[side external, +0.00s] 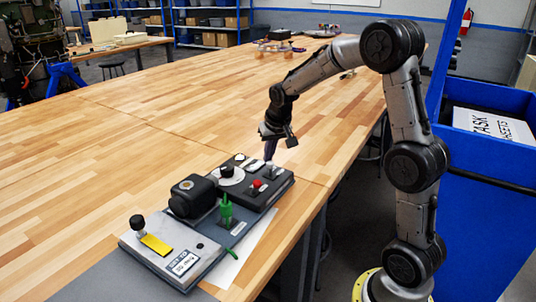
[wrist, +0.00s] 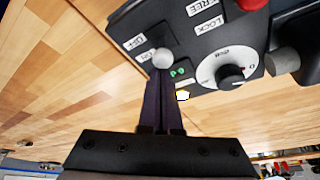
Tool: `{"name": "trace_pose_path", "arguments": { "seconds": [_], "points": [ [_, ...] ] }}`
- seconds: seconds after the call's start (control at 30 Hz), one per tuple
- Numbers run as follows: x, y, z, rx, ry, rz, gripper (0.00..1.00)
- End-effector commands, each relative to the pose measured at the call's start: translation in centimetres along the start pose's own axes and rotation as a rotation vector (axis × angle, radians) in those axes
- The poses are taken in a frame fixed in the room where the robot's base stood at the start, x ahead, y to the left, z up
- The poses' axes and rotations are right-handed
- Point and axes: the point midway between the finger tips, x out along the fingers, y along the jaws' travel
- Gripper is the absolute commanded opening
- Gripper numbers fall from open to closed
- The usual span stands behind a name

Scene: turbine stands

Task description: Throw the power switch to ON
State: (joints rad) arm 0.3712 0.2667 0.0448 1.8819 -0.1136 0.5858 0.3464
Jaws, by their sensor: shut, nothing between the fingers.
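The power switch is a small lever with a round grey knob (wrist: 162,58), set on a dark control box (wrist: 125,22). In the wrist view, OFF and ON labels lie beside it, and the knob appears nearer the ON label (wrist: 145,57). In the side view, my gripper (side external: 269,158) points down at the box's far right corner, and the switch (side external: 271,168) is partly hidden.
A dial (wrist: 232,72) and a red knob (side external: 257,184) are on the same box. A black housing (side external: 193,196), a green lever (side external: 226,210) and a yellow tag (side external: 156,244) stand nearer the camera. The wooden table (side external: 120,150) is clear to the left.

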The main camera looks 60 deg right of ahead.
Motion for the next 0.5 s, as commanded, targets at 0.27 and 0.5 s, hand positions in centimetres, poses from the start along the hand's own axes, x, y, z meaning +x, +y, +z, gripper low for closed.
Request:
{"name": "trace_pose_path", "arguments": {
  "seconds": [0.27, 0.5],
  "points": [
    [-0.17, 0.25, 0.24, 0.010, 0.037, -0.024, 0.00],
    [-0.27, 0.41, 0.50, 0.018, 0.071, -0.049, 0.00]
  ]
}}
